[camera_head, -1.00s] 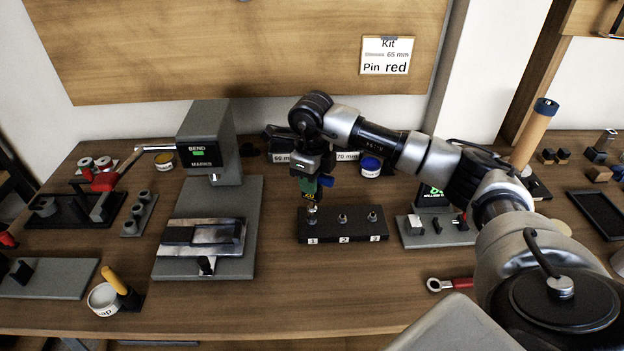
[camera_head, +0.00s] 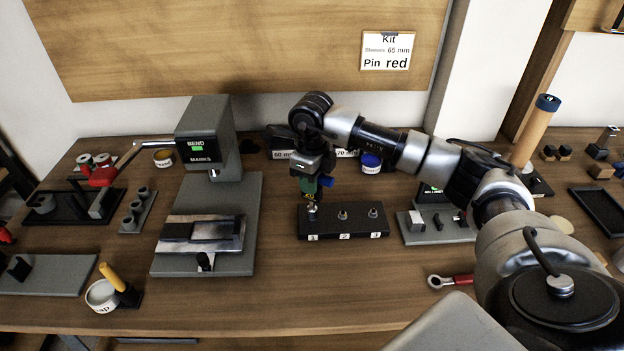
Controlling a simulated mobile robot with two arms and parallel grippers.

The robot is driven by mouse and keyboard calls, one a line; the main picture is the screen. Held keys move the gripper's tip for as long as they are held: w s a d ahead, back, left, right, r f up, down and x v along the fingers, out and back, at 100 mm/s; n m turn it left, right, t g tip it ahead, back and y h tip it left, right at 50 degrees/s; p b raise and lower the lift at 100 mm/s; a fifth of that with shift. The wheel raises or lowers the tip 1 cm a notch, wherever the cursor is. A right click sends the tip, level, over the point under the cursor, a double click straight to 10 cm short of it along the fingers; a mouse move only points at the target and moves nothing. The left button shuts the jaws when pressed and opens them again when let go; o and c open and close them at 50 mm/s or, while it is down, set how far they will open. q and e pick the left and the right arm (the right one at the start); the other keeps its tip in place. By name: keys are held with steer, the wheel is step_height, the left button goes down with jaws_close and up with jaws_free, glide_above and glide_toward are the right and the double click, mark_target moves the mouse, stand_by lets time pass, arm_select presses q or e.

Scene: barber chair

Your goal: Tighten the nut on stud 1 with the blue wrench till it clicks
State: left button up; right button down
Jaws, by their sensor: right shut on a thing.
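A black block (camera_head: 360,221) with three studs stands mid-table, labelled 1, 2 and 3 along its front. Stud 1 (camera_head: 312,214) is at the left end; the nut on it is too small to make out clearly. My right gripper (camera_head: 310,196) points down right over stud 1 and is shut. A small blue part of the blue wrench (camera_head: 327,182) shows at the right side of the fingers; the rest is hidden by the gripper. I cannot tell whether its head sits around the nut. My left gripper is not in view.
A grey bending press (camera_head: 208,145) stands left of the block. A device with a green display (camera_head: 438,227) is close on the right. A red-handled wrench (camera_head: 452,281) lies in front. The table front is mostly clear.

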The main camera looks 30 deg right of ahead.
steer(key=shift+r+m, duration=0.15)
steer(key=shift+m, duration=0.65)
steer(key=shift+m+p, duration=0.5)
steer(key=shift+m, duration=1)
steer(key=m+p, duration=0.1)
steer(key=m, duration=0.1)
steer(key=shift+m, duration=1.3)
